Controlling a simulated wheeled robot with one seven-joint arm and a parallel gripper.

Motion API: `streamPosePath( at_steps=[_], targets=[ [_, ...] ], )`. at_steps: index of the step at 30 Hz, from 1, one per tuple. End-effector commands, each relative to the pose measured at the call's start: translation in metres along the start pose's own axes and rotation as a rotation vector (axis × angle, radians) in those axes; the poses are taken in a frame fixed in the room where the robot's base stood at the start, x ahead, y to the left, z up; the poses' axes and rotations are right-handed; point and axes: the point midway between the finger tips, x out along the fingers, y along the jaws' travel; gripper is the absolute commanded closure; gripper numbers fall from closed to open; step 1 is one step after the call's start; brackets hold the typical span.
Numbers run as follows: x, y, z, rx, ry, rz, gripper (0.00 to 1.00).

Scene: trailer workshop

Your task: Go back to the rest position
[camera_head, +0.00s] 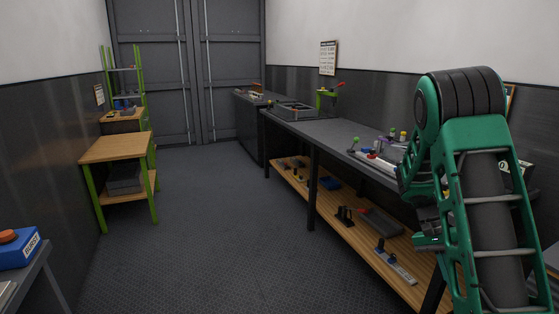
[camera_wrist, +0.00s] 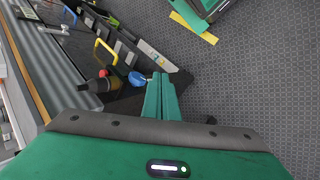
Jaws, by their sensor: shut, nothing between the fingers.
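My gripper (camera_wrist: 161,86) shows in the wrist view with its two green fingers together and nothing between them. Below the fingers are dark patterned floor and part of a bench with tools. In the head view my green arm fills the right side, folded with its elbow high. My gripper end (camera_head: 428,241) hangs low in front of the workbench (camera_head: 340,131), partly hidden by the arm. I cannot tell its exact gap to the bench.
The workbench runs along the right wall, with a wooden lower shelf (camera_head: 345,222) bearing several tools. A wooden table (camera_head: 115,147) with green legs stands at left. A blue box (camera_head: 18,249) sits at near left. The floor (camera_head: 215,215) between is clear to the grey doors (camera_head: 190,70).

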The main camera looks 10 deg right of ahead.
Motion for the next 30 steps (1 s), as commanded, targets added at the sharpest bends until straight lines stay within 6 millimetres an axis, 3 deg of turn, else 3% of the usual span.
streamPosePath(
  at_steps=[6, 15, 30],
  targets=[
    [-0.025, 0.036, 0.041, -0.057, 0.015, -0.128, 1.0],
    [-0.044, 0.078, 0.102, -0.148, 0.062, -0.284, 1.0],
    [-0.038, 0.123, 0.207, -0.302, 0.202, -0.499, 1.0]
  ],
)
